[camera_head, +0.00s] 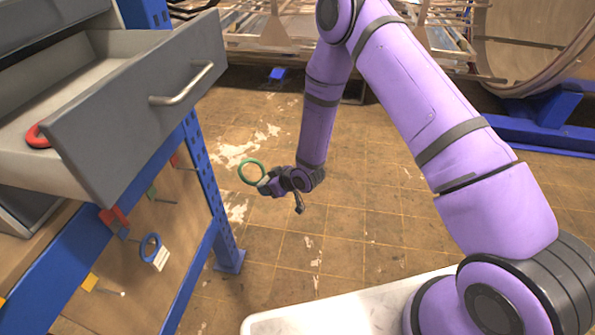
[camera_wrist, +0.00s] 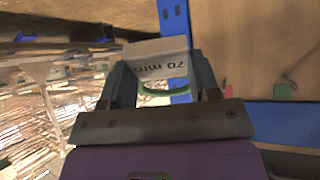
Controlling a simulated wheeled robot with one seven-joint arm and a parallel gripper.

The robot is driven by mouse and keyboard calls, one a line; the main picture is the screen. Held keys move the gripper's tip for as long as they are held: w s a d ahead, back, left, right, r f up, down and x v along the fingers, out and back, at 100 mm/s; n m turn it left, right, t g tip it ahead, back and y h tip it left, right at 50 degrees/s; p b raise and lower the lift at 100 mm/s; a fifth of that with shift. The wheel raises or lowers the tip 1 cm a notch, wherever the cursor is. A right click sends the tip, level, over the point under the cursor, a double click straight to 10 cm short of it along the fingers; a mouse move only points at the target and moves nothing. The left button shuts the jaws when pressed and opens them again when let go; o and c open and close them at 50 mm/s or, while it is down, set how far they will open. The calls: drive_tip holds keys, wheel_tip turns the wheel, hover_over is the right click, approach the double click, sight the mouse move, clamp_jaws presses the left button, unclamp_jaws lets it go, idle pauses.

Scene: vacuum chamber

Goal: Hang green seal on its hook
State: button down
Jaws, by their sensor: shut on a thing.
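The green seal (camera_head: 245,163) is a thin ring, held at its tag side by my gripper (camera_head: 266,185) above the floor, to the right of the blue-framed bench. In the wrist view, a pale tag (camera_wrist: 158,60) reading "70 mm" sits between the fingers of my gripper (camera_wrist: 161,75). Part of the green seal (camera_wrist: 165,91) shows below the tag. The green hook (camera_head: 153,194) is on the brown board below the drawer, with nothing on it. Its green base (camera_wrist: 284,90) also shows at the right of the wrist view. The seal is apart from the hook.
An open grey drawer (camera_head: 150,98) juts out above the board, with a red seal (camera_head: 37,137) inside. A blue seal (camera_head: 150,247) with a tag hangs on the board. Yellow (camera_head: 90,282) and red (camera_head: 174,160) hooks flank the area. A blue post (camera_head: 212,190) stands between gripper and board.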

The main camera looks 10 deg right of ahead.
drive_tip(key=s+a+n+g+y, duration=0.1)
drive_tip(key=s+a+n+y, duration=0.3)
drive_tip(key=s+a+y, duration=0.7)
drive_tip(key=w+a+h, duration=0.2)
drive_tip(key=a+h, duration=0.1)
drive_tip(key=a, duration=1)
drive_tip(key=shift+w+a+f, duration=0.35)
drive_tip(key=shift+w+a, duration=0.05)
idle(0.7)
drive_tip(key=shift+c, duration=1.3)
unclamp_jaws()
drive_tip(key=shift+d, duration=0.1)
